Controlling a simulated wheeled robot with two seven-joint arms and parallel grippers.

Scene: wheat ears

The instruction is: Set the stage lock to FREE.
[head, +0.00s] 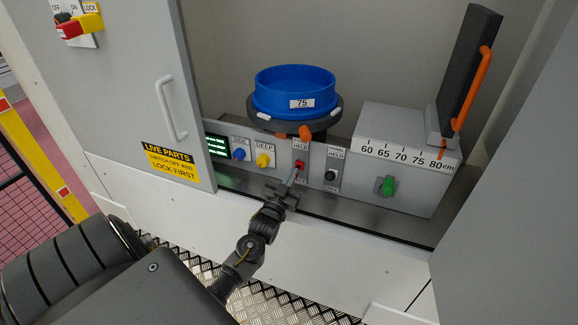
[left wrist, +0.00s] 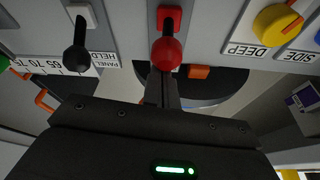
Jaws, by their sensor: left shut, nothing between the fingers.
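The stage lock is a red ball-ended lever (head: 299,165) on the grey control panel, below a small label ending in HELD. In the left wrist view, which is upside down, its red knob (left wrist: 166,53) extends from a red base toward the HELD-label side. My left gripper (head: 292,179) is shut and empty, with its fingertips at the lever; they also show in the left wrist view (left wrist: 161,88) close by the red knob. I cannot tell if they touch it. The label below the lever is mostly hidden by the gripper. My right gripper is not in view.
A black PANEL lever (head: 330,175) stands just right of the red one. Yellow DEEP (head: 263,160) and blue SIDE (head: 239,154) knobs are to the left. A blue tub (head: 295,91) sits above on the round stage. A green switch (head: 386,186) is farther right; a cabinet door (head: 150,85) stands at left.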

